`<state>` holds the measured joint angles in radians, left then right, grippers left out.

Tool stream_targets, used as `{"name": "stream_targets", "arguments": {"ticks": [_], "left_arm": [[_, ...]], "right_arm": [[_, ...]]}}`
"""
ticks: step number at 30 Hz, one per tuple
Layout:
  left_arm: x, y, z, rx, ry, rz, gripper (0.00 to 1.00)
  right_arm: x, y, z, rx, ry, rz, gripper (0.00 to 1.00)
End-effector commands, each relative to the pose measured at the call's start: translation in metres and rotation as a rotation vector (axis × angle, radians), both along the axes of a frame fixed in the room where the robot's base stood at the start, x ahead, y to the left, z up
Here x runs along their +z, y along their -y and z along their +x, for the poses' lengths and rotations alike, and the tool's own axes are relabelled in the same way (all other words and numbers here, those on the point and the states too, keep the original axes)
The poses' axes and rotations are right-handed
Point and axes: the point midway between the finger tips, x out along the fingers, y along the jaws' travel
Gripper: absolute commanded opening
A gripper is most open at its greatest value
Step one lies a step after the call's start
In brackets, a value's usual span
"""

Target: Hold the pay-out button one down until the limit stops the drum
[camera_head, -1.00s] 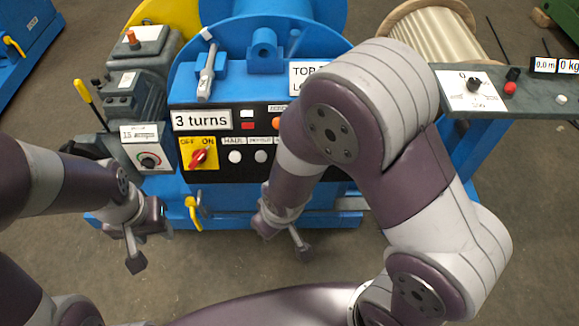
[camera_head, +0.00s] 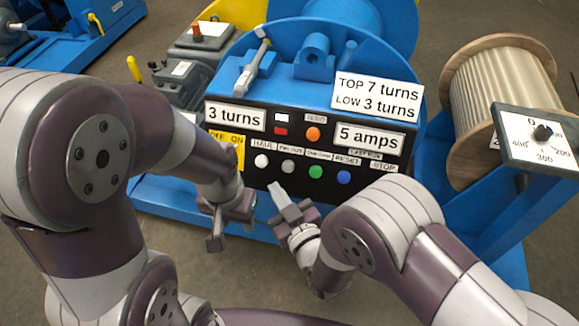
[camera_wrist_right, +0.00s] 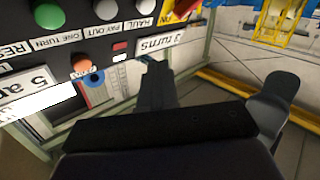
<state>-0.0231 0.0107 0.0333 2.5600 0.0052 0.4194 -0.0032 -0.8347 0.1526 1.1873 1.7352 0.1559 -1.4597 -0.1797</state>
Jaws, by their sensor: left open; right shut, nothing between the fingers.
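The right wrist view shows the pay-out button (camera_wrist_right: 106,9) at the top, upside down. My right gripper (camera_head: 276,190) is shut and empty, its tip just below the button row in the head view and apart from the pay-out button in the wrist view (camera_wrist_right: 154,66). My left gripper (camera_head: 215,242) is open and empty, low left of the panel. The drum (camera_head: 345,20) stands behind.
The counter plate (camera_head: 235,117) reads 3 turns; the meter plate (camera_head: 370,138) reads 5 amps. A limit sign (camera_head: 376,96) reads top 7, low 3 turns. An orange button (camera_head: 313,134) and blue reset button (camera_head: 344,177) are nearby. A dial plate (camera_head: 540,140) stands right.

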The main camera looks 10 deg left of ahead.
Motion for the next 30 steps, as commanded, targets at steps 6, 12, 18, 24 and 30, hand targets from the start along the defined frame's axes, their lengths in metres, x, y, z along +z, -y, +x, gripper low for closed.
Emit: {"name": "stream_targets", "arguments": {"ticks": [6,12,18,24,30], "left_arm": [[-0.01,0.0,0.0,0.0,0.0,0.0,0.45],[-0.028,0.0,0.0,0.0,0.0,0.0,0.45],[-0.044,0.0,0.0,0.0,0.0,0.0,0.45],[-0.051,0.0,0.0,0.0,0.0,0.0,0.45],[-0.052,0.0,0.0,0.0,0.0,0.0,0.45]], "right_arm": [[-0.009,0.001,0.011,-0.003,-0.001,0.0,0.0],[-0.023,0.002,0.037,-0.003,0.0,0.0,0.0],[-0.035,0.002,0.061,-0.002,0.0,0.0,0.0],[-0.04,0.003,0.076,-0.001,-0.002,0.0,0.0],[-0.04,0.003,0.079,0.0,-0.002,0.0,0.0]]}}
